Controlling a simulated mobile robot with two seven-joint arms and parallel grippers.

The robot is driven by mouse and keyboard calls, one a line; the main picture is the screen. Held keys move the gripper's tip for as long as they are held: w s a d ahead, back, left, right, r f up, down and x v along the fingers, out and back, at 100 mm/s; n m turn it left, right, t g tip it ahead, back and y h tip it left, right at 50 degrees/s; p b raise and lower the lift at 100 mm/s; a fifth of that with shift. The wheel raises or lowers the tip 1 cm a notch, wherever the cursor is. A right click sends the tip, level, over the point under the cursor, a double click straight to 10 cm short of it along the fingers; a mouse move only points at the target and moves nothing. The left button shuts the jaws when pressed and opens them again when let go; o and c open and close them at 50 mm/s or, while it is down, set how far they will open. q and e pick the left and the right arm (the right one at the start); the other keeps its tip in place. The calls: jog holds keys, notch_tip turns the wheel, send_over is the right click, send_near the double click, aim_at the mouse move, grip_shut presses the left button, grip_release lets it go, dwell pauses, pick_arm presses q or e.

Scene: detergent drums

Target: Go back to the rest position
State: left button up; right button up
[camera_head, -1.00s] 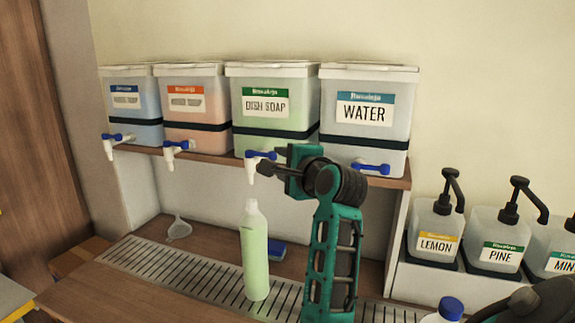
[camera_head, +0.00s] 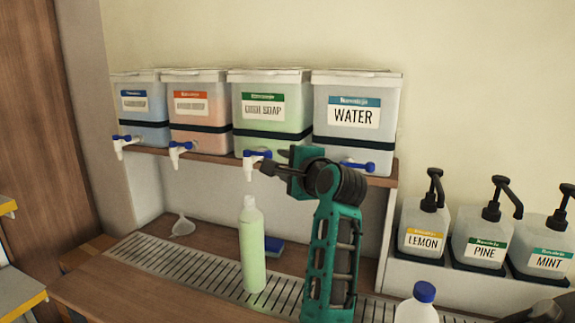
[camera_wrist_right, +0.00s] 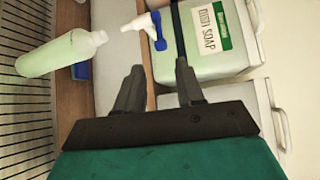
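My right gripper (camera_head: 265,168) is raised by the blue-handled tap (camera_head: 257,154) of the dish soap drum (camera_head: 262,112). In the right wrist view its two fingers (camera_wrist_right: 160,68) stand apart with nothing between them, and the tap (camera_wrist_right: 155,32) lies just beyond them. A bottle of pale green liquid (camera_head: 252,250) stands upright on the slatted drain below that tap, apart from the gripper. The bottle also shows in the right wrist view (camera_wrist_right: 58,54). My left gripper is out of view.
The water drum (camera_head: 355,108) and two other drums share the wooden shelf (camera_head: 215,158). A funnel (camera_head: 182,226) and a blue sponge (camera_head: 274,246) lie on the counter. Lemon (camera_head: 424,228), pine and mint pump bottles stand right. A blue-capped bottle (camera_head: 418,304) is in front.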

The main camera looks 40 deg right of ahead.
dwell(0.3)
jog(key=s+a+f+n+g+y, duration=0.1)
jog(key=a+f+n, duration=0.25)
jog(key=f, duration=0.35)
jog(key=s+a+f+n, duration=0.1)
jog(key=a+f+n, duration=0.2)
jog(key=f+n, duration=0.3)
jog(key=s+a+f+n+g+y, duration=0.1)
jog(key=a+f+n, duration=0.25)
jog(key=f, duration=0.55)
jog(key=s+a+f+n+g+y, duration=0.3)
jog(key=s+a+f+n, duration=0.9)
jog(key=s+f, duration=0.6)
jog(key=shift+s+a+f+y, duration=0.45)
jog(key=shift+a+y, duration=0.25)
jog(key=shift+a, duration=0.5)
